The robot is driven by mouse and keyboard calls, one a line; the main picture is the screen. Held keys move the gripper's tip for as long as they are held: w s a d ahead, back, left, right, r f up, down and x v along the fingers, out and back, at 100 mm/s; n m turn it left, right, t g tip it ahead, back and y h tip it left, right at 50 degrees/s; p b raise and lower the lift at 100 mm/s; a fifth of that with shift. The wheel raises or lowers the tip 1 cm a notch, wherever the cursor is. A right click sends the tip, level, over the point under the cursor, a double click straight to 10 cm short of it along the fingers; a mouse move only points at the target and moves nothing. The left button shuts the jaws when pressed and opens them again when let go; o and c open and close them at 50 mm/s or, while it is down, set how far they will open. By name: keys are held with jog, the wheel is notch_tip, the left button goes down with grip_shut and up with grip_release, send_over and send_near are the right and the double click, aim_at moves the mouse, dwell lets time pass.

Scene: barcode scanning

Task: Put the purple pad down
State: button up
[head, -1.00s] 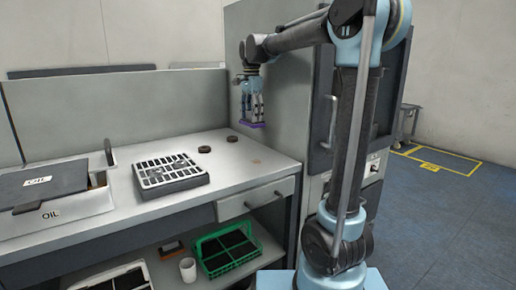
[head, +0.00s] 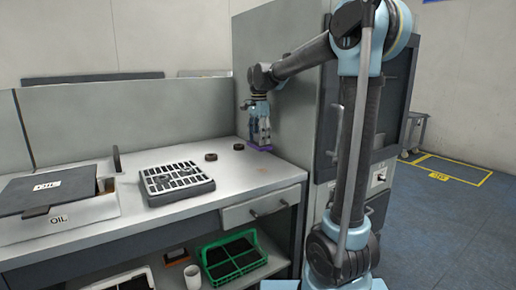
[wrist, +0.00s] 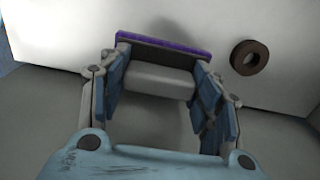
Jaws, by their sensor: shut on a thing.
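My gripper (head: 261,138) is shut on the purple pad (head: 260,147) at the back right corner of the workbench. In the wrist view the purple pad (wrist: 165,46) shows as a thin purple edge beyond a grey block, between the two blue-grey fingers of my gripper (wrist: 160,75). In the head view the pad is at or just above the bench top; I cannot tell whether it touches.
Two dark rings stand on the workbench (head: 235,182) left of the pad; the nearer-to-gripper ring (head: 239,146) also shows in the wrist view (wrist: 249,57). A white grid tray (head: 176,181) is further left. A tall grey cabinet (head: 300,110) stands right of my gripper.

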jog(key=shift+f, duration=1.95)
jog(key=o, duration=1.3)
jog(key=shift+r, duration=0.1)
notch_tip(320, 180, up, 12)
jog(key=shift+f, duration=0.1)
